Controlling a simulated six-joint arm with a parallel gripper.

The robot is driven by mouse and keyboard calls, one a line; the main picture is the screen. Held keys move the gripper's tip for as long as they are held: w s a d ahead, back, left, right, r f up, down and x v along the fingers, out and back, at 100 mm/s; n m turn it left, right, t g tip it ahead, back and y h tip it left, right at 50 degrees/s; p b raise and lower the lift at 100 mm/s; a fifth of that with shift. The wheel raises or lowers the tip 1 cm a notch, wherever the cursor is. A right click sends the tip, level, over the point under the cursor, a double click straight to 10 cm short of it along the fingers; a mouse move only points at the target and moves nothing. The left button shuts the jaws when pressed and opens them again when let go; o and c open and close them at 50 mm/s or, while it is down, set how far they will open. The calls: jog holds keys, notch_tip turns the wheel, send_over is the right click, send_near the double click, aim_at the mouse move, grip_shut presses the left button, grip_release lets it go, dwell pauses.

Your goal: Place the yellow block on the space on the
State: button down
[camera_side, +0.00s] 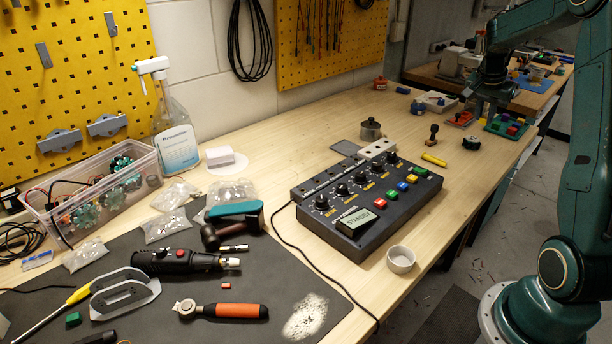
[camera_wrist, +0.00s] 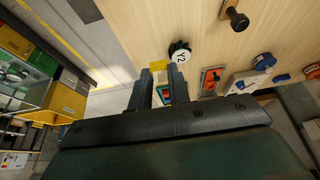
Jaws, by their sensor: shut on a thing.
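My gripper (camera_side: 488,108) hangs at the far right end of the bench in the side view. In the wrist view its two fingers (camera_wrist: 160,76) are shut on a small yellow block (camera_wrist: 158,66) at their tips. The block is hard to make out in the side view. A green board (camera_side: 496,126) with several coloured blocks lies below and beside the gripper near the bench edge. Part of the board shows between the fingers in the wrist view (camera_wrist: 166,93); the rest is hidden by the gripper. I cannot tell which space on it is free.
A black round object (camera_side: 471,143), marked Y2 in the wrist view (camera_wrist: 180,54), sits close by. A control box (camera_side: 368,205) fills mid-bench.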

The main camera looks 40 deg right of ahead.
aim_at(470, 163)
jog(key=shift+f, duration=6.5)
jog(key=shift+f, duration=0.1)
jog(key=c, duration=1.3)
grip_release()
jog(key=v, duration=1.2)
jog(key=shift+a, duration=0.1)
